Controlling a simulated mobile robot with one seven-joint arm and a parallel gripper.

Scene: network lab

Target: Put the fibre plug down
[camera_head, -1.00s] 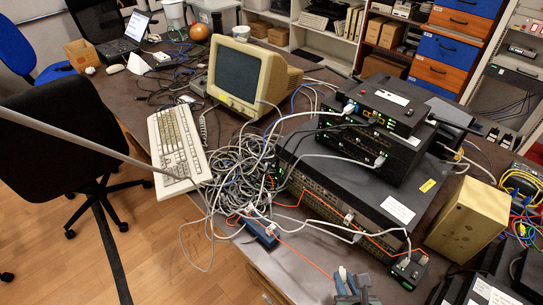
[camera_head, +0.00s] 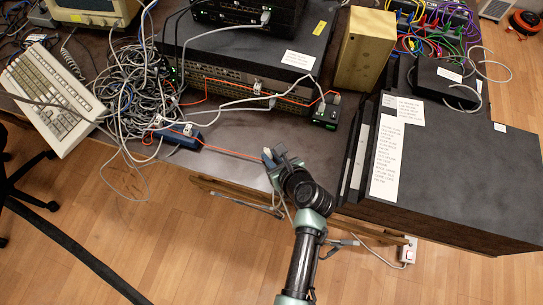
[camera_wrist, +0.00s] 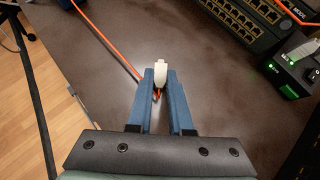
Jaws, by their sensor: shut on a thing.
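My gripper (camera_head: 269,157) is over the front part of the dark desk (camera_head: 330,165), near its edge. In the wrist view its two blue fingers (camera_wrist: 160,88) are shut on the white fibre plug (camera_wrist: 160,73), whose tip points away from my wrist. The orange fibre cable (camera_wrist: 100,36) runs to the plug from the upper left. In the head view the orange cable (camera_head: 228,151) stretches from the blue box (camera_head: 182,138) to my gripper, and the plug itself is too small to make out. I cannot tell whether the plug touches the desk.
A black box with green lights (camera_head: 327,111) stands behind my gripper, beside a rack switch (camera_head: 215,88). Tangled grey cables (camera_head: 140,85) lie to the left. A large dark cabinet (camera_head: 450,165) stands to the right. The desk between is bare.

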